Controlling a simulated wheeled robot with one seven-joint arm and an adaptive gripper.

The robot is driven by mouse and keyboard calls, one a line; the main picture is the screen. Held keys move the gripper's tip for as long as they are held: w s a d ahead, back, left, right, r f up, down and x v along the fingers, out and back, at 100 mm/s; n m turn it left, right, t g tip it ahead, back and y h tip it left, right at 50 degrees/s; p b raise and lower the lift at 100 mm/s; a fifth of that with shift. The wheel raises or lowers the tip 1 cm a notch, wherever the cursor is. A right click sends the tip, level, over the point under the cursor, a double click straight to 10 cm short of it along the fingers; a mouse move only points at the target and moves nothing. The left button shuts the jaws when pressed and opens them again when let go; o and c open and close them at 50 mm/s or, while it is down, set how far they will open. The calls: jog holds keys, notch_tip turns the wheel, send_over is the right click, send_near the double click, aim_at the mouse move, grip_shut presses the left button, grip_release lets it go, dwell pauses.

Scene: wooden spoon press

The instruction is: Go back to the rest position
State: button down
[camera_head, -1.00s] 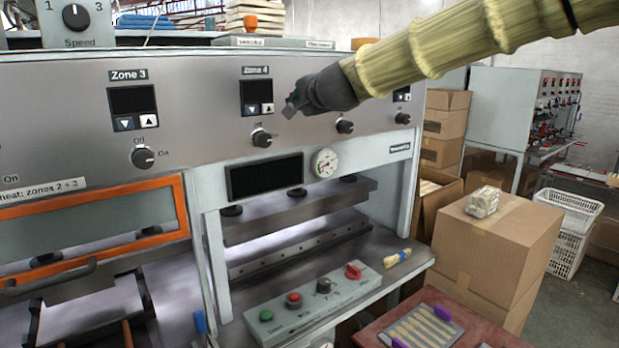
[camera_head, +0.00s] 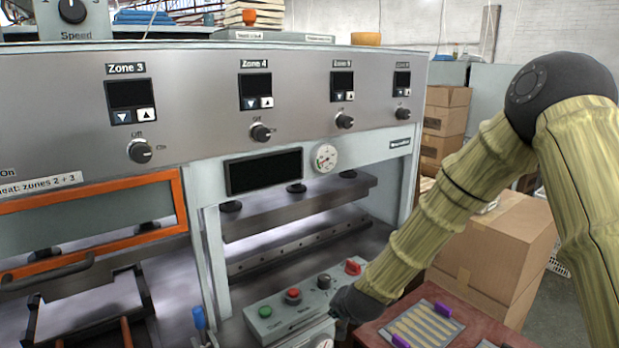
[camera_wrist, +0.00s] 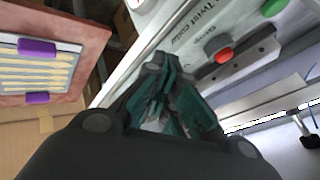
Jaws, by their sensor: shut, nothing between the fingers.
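My gripper shows in the wrist view (camera_wrist: 170,100), with its dark green fingers together and nothing between them. In the head view the dark wrist end of my arm (camera_head: 350,303) is low, beside the right end of the grey control box. The gripper's fingers are hard to make out there. The control box (camera_head: 285,321) has a green button, a red button (camera_head: 292,296), a black knob and a red switch (camera_head: 353,267). In the wrist view the red button (camera_wrist: 223,55) lies just beyond the fingers. I cannot tell whether the fingers touch the box.
The press with its zone panel (camera_head: 200,95) fills the left and middle. A red-brown table (camera_head: 470,325) holds a tray of wooden sticks (camera_head: 424,328) with purple clips. Cardboard boxes (camera_head: 500,240) stand at the right, behind my arm.

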jog(key=s+d+f+n+g+h, duration=0.15)
jog(key=s+d+f, duration=0.25)
jog(key=s+f, duration=0.6)
jog(key=s+d+f+n+g, duration=0.2)
jog(key=s+d+f+g, duration=0.15)
jog(key=s+f, duration=0.75)
jog(key=s+d+f+n+g, duration=0.1)
jog(key=s+d+f, duration=0.2)
jog(key=s, duration=1)
jog(key=s+d+f+n+g+b, duration=0.1)
jog(key=s+d+f, duration=0.3)
jog(key=s, duration=0.9)
jog(key=shift+d+f+n+g+h, duration=0.2)
jog(key=shift+f+n+g+h, duration=0.15)
jog(key=shift+f+n+g, duration=0.25)
jog(key=shift+r, duration=0.1)
